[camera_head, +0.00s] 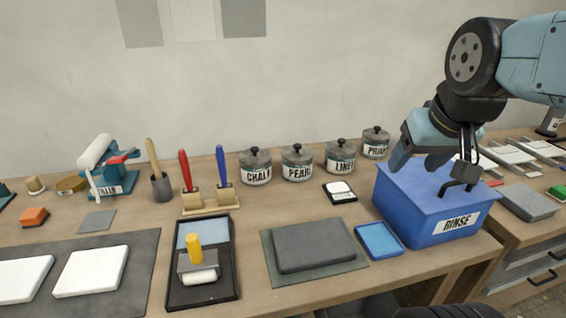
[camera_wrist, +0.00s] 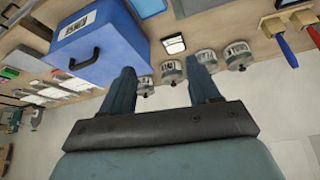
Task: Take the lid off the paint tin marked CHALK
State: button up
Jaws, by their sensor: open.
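The paint tin marked CHALK (camera_head: 257,173) stands upright on the bench near the wall, leftmost of a row of lidded tins. Its grey lid (camera_head: 256,158) with a black knob sits on top. In the wrist view, which shows the bench upside down, the CHALK tin (camera_wrist: 238,58) is the rightmost of the row. My gripper (camera_head: 434,163) is open and empty above the blue RINSE box, well to the right of the CHALK tin. In the wrist view my gripper (camera_wrist: 162,72) shows its two fingers spread apart.
Tins marked PEARL (camera_head: 297,169) and LINEN (camera_head: 340,162), and a fourth tin (camera_head: 375,146), continue the row rightward. Red and blue brushes (camera_head: 223,192) stand left of CHALK. The RINSE box (camera_head: 412,208) is below my gripper. Bench in front of CHALK is clear.

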aim_at(255, 156)
jog(key=k, duration=0.4)
jog(key=u, duration=0.7)
jog(key=k, duration=0.85)
jog(key=z, duration=0.35)
jog(key=i, duration=0.5)
jog(key=u, duration=0.05)
